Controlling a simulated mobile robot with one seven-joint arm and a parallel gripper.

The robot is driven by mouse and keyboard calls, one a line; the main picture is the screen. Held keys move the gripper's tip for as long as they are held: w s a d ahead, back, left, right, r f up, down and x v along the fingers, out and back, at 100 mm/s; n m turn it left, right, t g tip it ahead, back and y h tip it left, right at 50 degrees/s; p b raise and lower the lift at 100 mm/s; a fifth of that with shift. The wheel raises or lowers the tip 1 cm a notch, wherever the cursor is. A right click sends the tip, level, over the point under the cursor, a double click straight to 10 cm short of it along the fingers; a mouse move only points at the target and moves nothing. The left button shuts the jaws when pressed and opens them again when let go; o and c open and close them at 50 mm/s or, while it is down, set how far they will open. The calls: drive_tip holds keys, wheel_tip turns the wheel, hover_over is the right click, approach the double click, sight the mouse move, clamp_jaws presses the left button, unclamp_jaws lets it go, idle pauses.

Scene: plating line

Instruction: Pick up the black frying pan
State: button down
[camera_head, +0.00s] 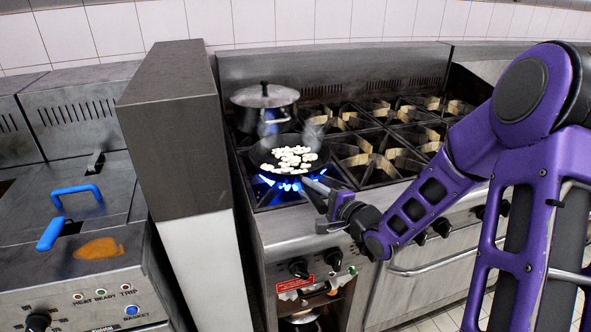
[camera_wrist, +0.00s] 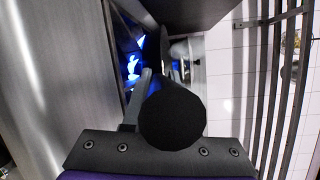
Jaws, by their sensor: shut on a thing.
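The black frying pan (camera_head: 259,154) sits over a lit front-left burner of the stove, with several white pieces of food in it and faint steam above. My gripper (camera_head: 318,190) is at the pan's front right side, where its handle is, and is shut on the pan. The jaws are small in the head view and hide most of the handle. In the wrist view, a dark rounded end, likely the handle's, fills the middle between the jaws.
Blue flames (camera_head: 285,184) burn under the pan. A lidded steel pot (camera_head: 265,98) stands right behind it. A tall steel partition (camera_head: 175,130) rises to the left, beside a fryer with blue handles (camera_head: 76,192). The burners to the right (camera_head: 385,160) are empty.

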wheel_tip(320, 180, up, 10)
drive_tip(key=p, duration=0.3)
drive_tip(key=shift+r, duration=0.15)
drive_tip(key=shift+r+p, duration=0.1)
drive_tip(key=shift+p, duration=0.35)
idle(0.5)
drive_tip(key=shift+f+b, duration=2.35)
drive_tip(key=shift+f, duration=2.5)
idle(1.3)
